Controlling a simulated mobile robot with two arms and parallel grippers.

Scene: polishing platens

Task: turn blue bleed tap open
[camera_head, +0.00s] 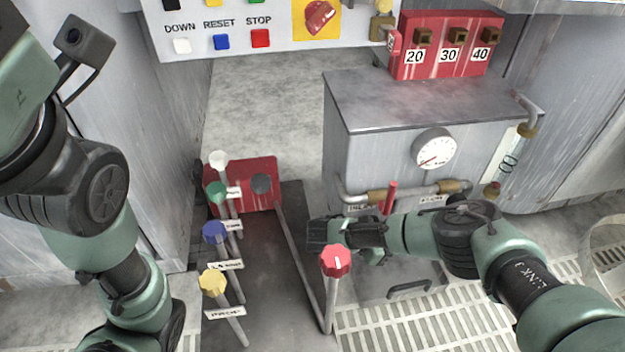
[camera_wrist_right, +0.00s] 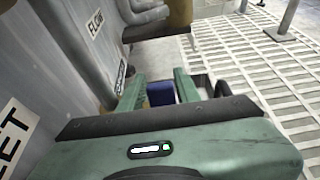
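A blue tap part (camera_wrist_right: 160,92) shows between the two green fingers of my right gripper (camera_wrist_right: 161,94) in the right wrist view, close to the tank wall. I cannot tell whether the fingers touch it. In the head view my right gripper (camera_head: 318,234) reaches in from the right, low in front of the grey tank (camera_head: 375,150), and hides the tap there. My left arm runs down the left side; its gripper is not in view.
A red-knobbed lever (camera_head: 335,262) stands just in front of my right gripper. Left of it are white, green, blue (camera_head: 215,233) and yellow (camera_head: 212,282) knobbed levers. A gauge (camera_head: 434,149) and pipe (camera_head: 410,193) with a red handle (camera_head: 391,197) are on the tank front.

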